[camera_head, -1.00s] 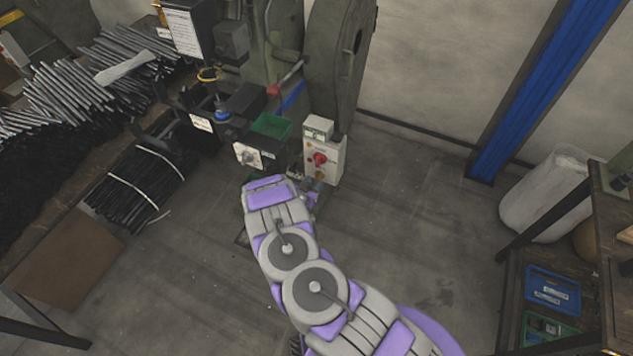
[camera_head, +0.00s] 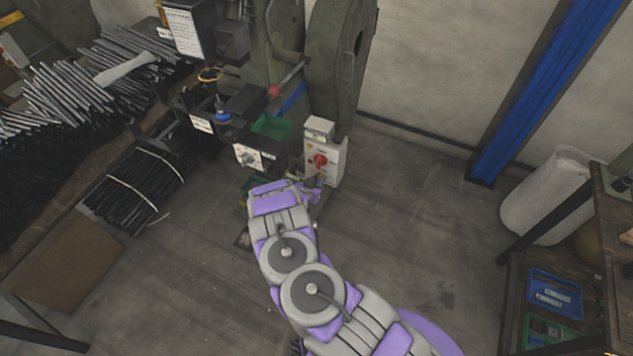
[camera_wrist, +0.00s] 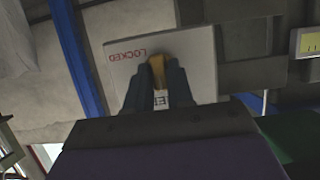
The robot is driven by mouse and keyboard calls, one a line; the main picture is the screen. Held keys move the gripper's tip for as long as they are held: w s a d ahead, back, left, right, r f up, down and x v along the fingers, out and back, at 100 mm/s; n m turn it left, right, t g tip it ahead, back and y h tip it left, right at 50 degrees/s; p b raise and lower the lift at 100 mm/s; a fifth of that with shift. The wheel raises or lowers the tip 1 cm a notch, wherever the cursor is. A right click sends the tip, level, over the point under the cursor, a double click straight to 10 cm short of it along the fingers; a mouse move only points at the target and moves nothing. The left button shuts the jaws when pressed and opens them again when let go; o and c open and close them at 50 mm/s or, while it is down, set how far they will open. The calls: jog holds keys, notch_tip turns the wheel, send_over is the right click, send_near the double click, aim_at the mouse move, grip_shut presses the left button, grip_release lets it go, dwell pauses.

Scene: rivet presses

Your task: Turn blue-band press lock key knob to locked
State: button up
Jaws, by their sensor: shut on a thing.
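The lock key knob (camera_wrist: 157,68) is a small brass-coloured piece in the wrist view. It stands in front of a pale plate (camera_wrist: 118,58) with the red word LOCKED, which appears upside down. My gripper (camera_wrist: 158,82) is shut on the knob, with one dark finger on each side of it. The fingers hide the lower part of the plate and any other marking there. In the head view my gripper (camera_head: 313,187) is low in front of the press, just below a grey switch box; the knob cannot be made out there.
The grey box (camera_head: 338,160) with a red rotary switch (camera_head: 320,160) stands just above my gripper. A white-fronted box with a grey knob (camera_head: 248,158) is to its left. A blue band (camera_head: 293,98) shows on the press.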

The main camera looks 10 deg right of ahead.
jog(key=shift+a, duration=0.1)
grip_shut()
jog(key=shift+m, duration=0.3)
jog(key=shift+s+d+f+m+t+y+p, duration=0.15)
jog(key=shift+m+t+y+p, duration=0.4)
jog(key=shift+m+t, duration=1.05)
jog(key=shift+s+d+f+m+t+y+p, duration=0.2)
jog(key=shift+m+t+y, duration=0.45)
jog(key=shift+m, duration=1.95)
jog(key=shift+d+f+m+t+y+p, duration=0.15)
jog(key=shift+m+t+y+p, duration=0.7)
jog(key=shift+m, duration=1.25)
jog(key=shift+h, duration=0.35)
jog(key=shift+f, duration=0.15)
jog(key=shift+o, duration=2.3)
grip_release()
jog(key=shift+o, duration=0.8)
